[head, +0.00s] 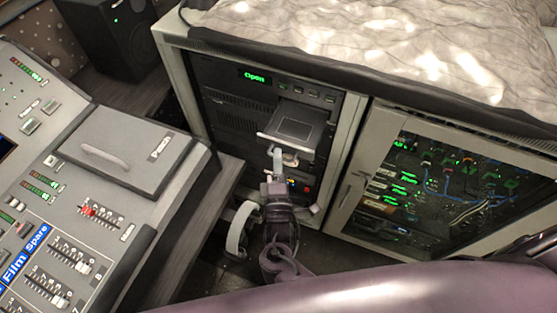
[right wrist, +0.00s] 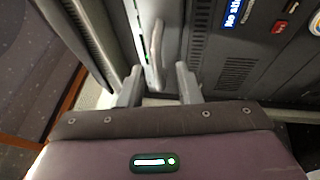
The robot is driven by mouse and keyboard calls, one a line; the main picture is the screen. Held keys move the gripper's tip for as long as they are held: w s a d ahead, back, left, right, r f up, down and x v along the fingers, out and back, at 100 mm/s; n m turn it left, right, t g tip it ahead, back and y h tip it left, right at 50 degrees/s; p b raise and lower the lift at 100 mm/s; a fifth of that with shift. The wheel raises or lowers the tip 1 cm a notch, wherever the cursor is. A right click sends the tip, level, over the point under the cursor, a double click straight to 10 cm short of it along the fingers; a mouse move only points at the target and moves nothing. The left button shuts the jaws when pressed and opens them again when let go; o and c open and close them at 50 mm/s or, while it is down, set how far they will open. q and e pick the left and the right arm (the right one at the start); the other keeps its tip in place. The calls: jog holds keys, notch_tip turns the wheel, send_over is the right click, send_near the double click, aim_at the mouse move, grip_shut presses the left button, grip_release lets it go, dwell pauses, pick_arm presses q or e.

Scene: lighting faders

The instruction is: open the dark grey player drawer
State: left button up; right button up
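The dark grey player drawer (head: 311,134) stands out from the rack on the right side of the console in the head view. It has a square recess in its top and a light front edge. Its pale handle (right wrist: 157,58) shows in the right wrist view. My right gripper (head: 283,162) is at the drawer's front. In the right wrist view my right gripper (right wrist: 158,74) has its fingers apart, one on each side of the handle, with gaps beside it. My left gripper is not in view.
The player's green display (head: 254,77) reads "Open". A glass-doored rack (head: 440,185) stands to the right, with a crumpled cover (head: 390,40) on top. The mixing console (head: 75,200) with a grey lidded box (head: 125,150) is at the left.

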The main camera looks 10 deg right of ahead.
jog(key=v, duration=0.8)
jog(key=shift+b, duration=0.45)
jog(key=shift+w, duration=0.1)
jog(key=s+d+f+m+g+y, duration=0.1)
jog(key=s+d+f+m+g, duration=0.15)
jog(key=f, duration=0.75)
jog(key=s+d+f+m+g+y, duration=0.15)
jog(key=s+f+g, duration=0.25)
jog(key=f, duration=0.6)
jog(key=s+d+f+m+g+y, duration=0.1)
jog(key=s+d+f+m+g, duration=0.15)
jog(key=f, duration=0.75)
jog(key=s+d+f+m+g, duration=0.3)
jog(key=s+f, duration=0.3)
jog(key=s, duration=0.4)
jog(key=s+d+f+m+g, duration=0.4)
jog(key=s+d+f+g, duration=0.2)
jog(key=s, duration=0.5)
jog(key=shift+s, duration=0.3)
